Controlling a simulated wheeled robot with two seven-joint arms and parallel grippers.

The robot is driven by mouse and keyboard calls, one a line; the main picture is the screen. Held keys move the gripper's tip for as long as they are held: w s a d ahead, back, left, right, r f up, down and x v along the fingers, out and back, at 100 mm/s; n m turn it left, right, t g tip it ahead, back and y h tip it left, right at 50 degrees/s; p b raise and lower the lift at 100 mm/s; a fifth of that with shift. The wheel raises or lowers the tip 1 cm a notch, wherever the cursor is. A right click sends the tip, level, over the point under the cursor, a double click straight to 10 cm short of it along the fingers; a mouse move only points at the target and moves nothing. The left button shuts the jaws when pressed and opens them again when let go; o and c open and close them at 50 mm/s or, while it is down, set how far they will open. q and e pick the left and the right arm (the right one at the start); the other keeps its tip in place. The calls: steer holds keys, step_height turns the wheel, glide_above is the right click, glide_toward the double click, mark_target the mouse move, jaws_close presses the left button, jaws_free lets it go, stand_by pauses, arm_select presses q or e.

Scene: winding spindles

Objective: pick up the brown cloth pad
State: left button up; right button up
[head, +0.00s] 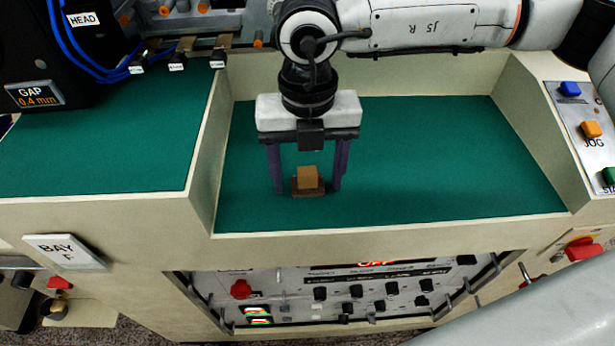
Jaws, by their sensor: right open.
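A small brown pad (308,178) shows as a tan-brown block with a darker brown lower part, in the recessed green bay at the middle of the head view. My right gripper (308,189) points down over it with its jaws apart. One dark finger is to the left of the pad and the other to the right, with a visible gap on each side. Whether the fingertips touch the green floor cannot be told. My left gripper is not in view.
Pale walls and a front lip (400,226) enclose the bay, whose green floor is clear to the right. A button panel (590,143) stands at the right. Blue cables (84,54) and a gap display (36,95) are at the upper left. A knob panel (345,292) is below.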

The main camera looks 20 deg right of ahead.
mark_target(308, 172)
steer(key=c, duration=1.1)
step_height(308, 172, up, 10)
steer(key=shift+r+b, duration=0.1)
steer(key=shift+b, duration=0.45)
steer(key=o, duration=0.4)
steer(key=c, duration=0.3)
steer(key=shift+s, duration=0.1)
